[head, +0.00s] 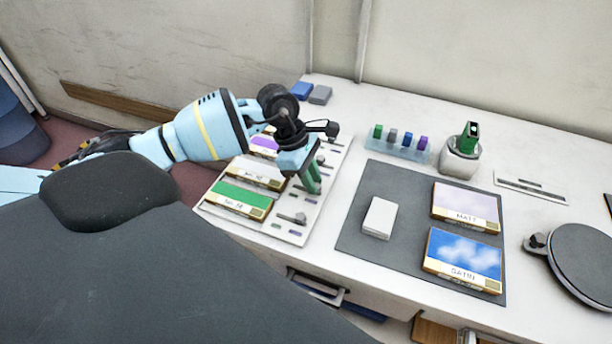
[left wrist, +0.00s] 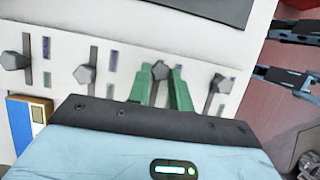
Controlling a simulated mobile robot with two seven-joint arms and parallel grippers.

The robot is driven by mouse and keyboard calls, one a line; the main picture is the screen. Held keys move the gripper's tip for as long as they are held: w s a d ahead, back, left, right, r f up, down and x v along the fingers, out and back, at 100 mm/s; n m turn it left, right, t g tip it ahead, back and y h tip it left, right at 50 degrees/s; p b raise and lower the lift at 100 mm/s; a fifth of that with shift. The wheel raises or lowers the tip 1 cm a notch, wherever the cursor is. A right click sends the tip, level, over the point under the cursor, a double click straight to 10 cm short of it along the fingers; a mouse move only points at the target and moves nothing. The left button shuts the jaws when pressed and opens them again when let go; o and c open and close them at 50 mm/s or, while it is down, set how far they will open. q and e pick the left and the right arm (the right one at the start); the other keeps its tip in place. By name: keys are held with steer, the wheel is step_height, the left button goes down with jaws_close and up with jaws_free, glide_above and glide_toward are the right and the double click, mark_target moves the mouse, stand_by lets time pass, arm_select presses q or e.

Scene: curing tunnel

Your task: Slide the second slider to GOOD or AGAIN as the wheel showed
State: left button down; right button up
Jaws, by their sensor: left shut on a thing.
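The white slider panel (head: 279,233) lies on the left part of the table, with a row of sliders beside its colour cards. My left gripper (head: 313,181) reaches down over it with green fingers. In the left wrist view the fingers (left wrist: 160,88) are shut on a dark slider knob (left wrist: 160,70). One slider (left wrist: 218,82) stands free to its right there, and two others, a near one (left wrist: 85,74) and a far one (left wrist: 13,61), to its left. The free front slider (head: 294,218) shows in the head view. The gripped knob is hidden there. Slider lettering is too small to read.
A green card (head: 241,198) and white card (head: 256,172) lie left of the sliders. A grey mat (head: 371,184) holds a white block (head: 380,217) and MATT (head: 466,205) and SATIN (head: 463,257) cards. A peg rack (head: 397,147), white pot (head: 460,160) and round dark plate (head: 585,262) stand right.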

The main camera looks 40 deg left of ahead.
mark_target(303, 189)
arm_select(q)
steer(key=c, duration=1.3)
jaws_free()
steer(key=shift+d, duration=0.3)
steer(key=shift+o, duration=0.2)
steer(key=shift+a, duration=0.1)
steer(key=shift+r, duration=0.1)
steer(key=v, duration=0.7)
steer(key=shift+r, duration=0.35)
steer(key=shift+a+f, duration=0.1)
steer(key=shift+a, duration=0.05)
